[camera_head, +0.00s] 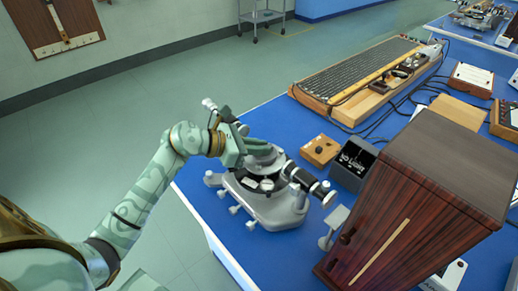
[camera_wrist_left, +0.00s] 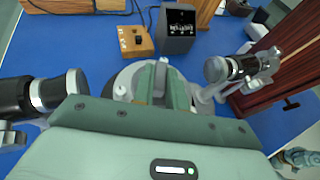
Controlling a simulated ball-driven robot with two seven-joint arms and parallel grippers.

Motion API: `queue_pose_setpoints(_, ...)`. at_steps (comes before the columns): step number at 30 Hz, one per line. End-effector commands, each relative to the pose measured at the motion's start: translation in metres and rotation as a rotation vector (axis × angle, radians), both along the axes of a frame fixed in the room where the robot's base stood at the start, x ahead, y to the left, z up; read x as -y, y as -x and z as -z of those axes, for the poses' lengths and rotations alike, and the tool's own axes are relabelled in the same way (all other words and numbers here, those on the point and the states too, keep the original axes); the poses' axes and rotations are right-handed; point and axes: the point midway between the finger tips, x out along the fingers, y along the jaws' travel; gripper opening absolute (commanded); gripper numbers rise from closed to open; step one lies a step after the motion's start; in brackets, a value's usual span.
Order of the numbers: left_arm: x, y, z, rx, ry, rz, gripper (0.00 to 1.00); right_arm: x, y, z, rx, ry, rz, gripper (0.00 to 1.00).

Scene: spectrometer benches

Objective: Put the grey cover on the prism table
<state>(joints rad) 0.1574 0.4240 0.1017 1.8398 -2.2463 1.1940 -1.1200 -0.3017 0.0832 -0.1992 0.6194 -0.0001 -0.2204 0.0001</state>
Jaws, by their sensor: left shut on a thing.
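My left gripper (camera_head: 252,147) is shut on the grey cover (camera_head: 267,158), a round grey piece, and holds it above the middle of the spectrometer (camera_head: 282,212). In the left wrist view, the gripper's green fingers (camera_wrist_left: 160,92) point away over the instrument, with grey metal between them. The gripper body and fingers hide much of the cover there. The prism table (camera_head: 266,184) is at the instrument's centre, below the cover and partly hidden. I cannot tell the exact gap between them.
A black telescope tube (camera_head: 308,180) sticks out right of the centre. A small wooden box (camera_head: 320,150) and a dark meter box (camera_head: 354,160) stand behind. A tall dark wooden cabinet (camera_head: 425,200) blocks the right side. The blue bench's left edge is near the spectrometer.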

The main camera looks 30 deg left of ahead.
Motion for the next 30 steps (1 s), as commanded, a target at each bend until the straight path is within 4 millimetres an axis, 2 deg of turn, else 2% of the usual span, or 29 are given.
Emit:
queue_pose_setpoints(11, 0.000, 0.000, 0.006, 0.000, -0.001, 0.000, 0.00, -0.006, -0.001, 0.003, 0.002, -0.008, 0.003, 0.36)
queue_pose_setpoints(12, 0.000, 0.000, 0.006, 0.000, -0.001, 0.000, 0.17, -0.006, -0.001, 0.003, 0.002, -0.008, 0.003, 0.36)
queue_pose_setpoints(14, 0.000, 0.000, 0.005, 0.000, -0.001, 0.000, 0.33, -0.006, -0.001, 0.002, 0.003, -0.008, 0.003, 0.36)
queue_pose_setpoints(15, 0.000, 0.000, 0.005, 0.000, -0.001, 0.000, 0.36, -0.006, -0.002, 0.002, 0.003, -0.008, 0.003, 0.36)
queue_pose_setpoints(25, -0.001, 0.002, 0.000, 0.001, -0.003, -0.001, 0.36, -0.004, -0.003, -0.001, 0.005, -0.005, 0.001, 0.36)
queue_pose_setpoints(30, -0.021, 0.023, -0.011, -0.001, -0.008, 0.000, 0.36, -0.002, -0.003, -0.004, 0.007, -0.002, 0.000, 0.36)
